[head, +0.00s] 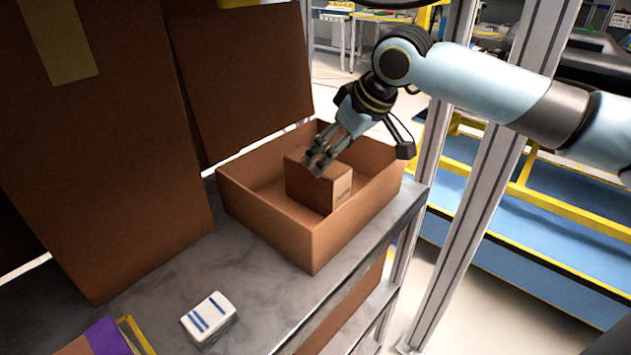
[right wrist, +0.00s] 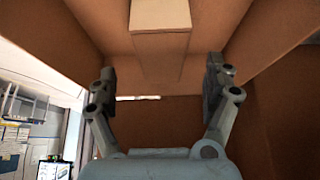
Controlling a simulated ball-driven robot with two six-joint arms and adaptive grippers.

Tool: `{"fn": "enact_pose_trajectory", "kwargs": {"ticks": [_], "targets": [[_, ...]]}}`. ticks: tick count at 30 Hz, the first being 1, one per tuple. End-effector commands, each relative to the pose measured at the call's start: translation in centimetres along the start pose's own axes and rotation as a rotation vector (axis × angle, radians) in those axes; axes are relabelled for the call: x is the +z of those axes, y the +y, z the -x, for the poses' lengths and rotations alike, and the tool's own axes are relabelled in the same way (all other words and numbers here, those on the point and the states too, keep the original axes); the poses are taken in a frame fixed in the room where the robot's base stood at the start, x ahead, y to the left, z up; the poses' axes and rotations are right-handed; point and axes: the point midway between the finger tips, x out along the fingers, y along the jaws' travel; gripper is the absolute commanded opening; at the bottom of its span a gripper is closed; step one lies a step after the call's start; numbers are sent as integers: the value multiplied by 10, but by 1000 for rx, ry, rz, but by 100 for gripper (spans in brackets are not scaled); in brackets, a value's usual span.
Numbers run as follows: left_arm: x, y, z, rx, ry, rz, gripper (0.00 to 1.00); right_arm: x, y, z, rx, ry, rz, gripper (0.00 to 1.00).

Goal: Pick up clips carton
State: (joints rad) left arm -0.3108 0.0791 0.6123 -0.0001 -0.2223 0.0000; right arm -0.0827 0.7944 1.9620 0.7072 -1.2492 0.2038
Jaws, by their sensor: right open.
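The clips carton appears to be the small brown box (head: 319,187) standing inside a larger open cardboard box (head: 266,218); its printed label is too small to read. My right gripper (head: 318,163) is above the small box in the head view, its fingers overlapping the box's top edge. In the right wrist view the gripper (right wrist: 163,82) is open, and the small box (right wrist: 160,45) shows beyond and between the fingers. I cannot tell whether a finger touches it. My left gripper is not in view.
The open box sits at the right end of a grey metal shelf (head: 175,268). Tall cardboard boxes (head: 110,150) stand at left and behind. A white pack with blue stripes (head: 208,318) lies in front. A metal post (head: 470,200) rises at right.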

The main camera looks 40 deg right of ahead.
Motion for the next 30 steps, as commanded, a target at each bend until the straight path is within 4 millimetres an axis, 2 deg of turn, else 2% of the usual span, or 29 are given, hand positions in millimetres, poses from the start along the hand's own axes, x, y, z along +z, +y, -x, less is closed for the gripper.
{"fn": "enact_pose_trajectory", "kwargs": {"ticks": [5,8,12,16,30], "targets": [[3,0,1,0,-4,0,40,-1,-1,-13,-2,-1,-1,85],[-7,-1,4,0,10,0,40,-2,-2,-22,-3,-1,-4,85],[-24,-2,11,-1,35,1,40,-7,-4,-43,-5,-2,-4,85],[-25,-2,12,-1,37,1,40,-6,-3,-60,-2,-2,-2,85],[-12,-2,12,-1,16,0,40,-4,-2,-65,0,-2,2,85]]}}
